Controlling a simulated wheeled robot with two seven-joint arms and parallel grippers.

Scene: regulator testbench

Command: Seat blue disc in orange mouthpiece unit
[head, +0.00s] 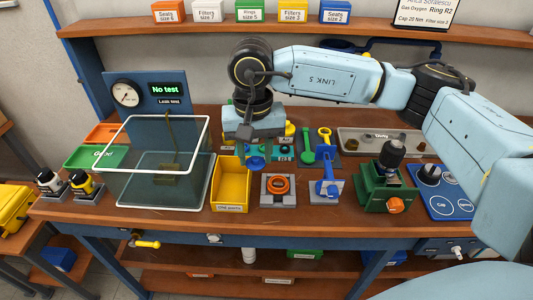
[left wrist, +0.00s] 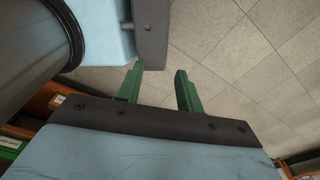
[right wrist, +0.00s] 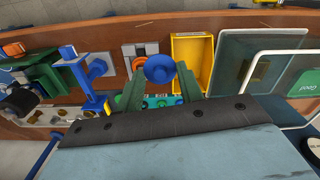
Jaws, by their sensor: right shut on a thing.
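The blue disc (head: 256,163) is held by my right gripper (head: 258,148), low over the back of the bench. In the right wrist view the disc (right wrist: 160,67) sits between the two green fingertips. The orange mouthpiece unit (head: 278,185) rests in a grey block (head: 268,201) to the right and front of the disc, apart from it. In the right wrist view it is partly hidden behind the disc. My left gripper (left wrist: 160,88) is open and empty above the floor, seen only in the left wrist view.
A yellow bin (head: 231,193) stands left of the grey block, with a clear tank (head: 150,190) beyond it. A blue part on a stand (head: 327,187) and a green fixture (head: 385,190) stand to the right. A strip of bench in front is clear.

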